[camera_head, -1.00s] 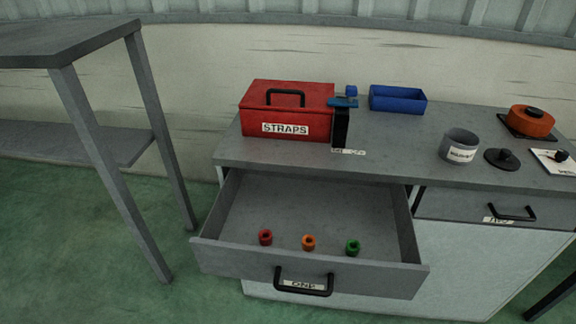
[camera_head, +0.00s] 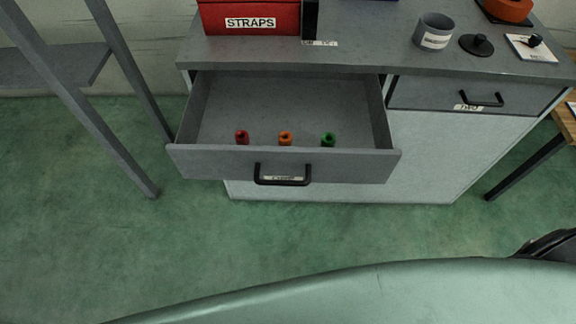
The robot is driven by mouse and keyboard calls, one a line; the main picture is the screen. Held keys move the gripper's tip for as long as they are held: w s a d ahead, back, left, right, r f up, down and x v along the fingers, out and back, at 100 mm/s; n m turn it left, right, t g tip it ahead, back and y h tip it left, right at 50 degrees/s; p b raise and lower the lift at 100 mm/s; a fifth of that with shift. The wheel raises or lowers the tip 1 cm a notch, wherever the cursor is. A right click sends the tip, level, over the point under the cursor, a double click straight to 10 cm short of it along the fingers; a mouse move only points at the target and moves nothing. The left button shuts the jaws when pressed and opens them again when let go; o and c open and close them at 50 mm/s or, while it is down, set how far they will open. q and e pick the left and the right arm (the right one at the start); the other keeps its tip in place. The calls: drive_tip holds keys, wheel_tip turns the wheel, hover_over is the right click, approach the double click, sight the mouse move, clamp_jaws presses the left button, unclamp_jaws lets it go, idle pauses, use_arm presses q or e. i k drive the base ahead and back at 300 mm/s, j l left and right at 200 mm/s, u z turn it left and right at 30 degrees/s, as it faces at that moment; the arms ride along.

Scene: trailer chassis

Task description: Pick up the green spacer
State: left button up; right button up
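The green spacer (camera_head: 328,139) stands inside the open left drawer (camera_head: 220,161), near its front wall and right of the other two spacers. An orange spacer (camera_head: 285,139) is in the middle and a red spacer (camera_head: 242,137) is on the left. The drawer's front wall hides the lower edges of the spacers. Neither of my grippers shows in the view.
The red STRAPS box (camera_head: 250,18), a grey labelled cup (camera_head: 434,32) and a black knobbed lid (camera_head: 477,44) are on the worktop (camera_head: 370,55). A closed drawer (camera_head: 430,93) is at right. A grey table's leg (camera_head: 130,75) stands left. Green floor in front is clear.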

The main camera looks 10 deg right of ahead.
sight(329, 139)
drive_tip(key=l+u, duration=0.15)
drive_tip(key=l, duration=0.55)
drive_tip(key=k+l+u, duration=0.2)
drive_tip(key=l, duration=0.5)
drive_tip(key=i, duration=0.1)
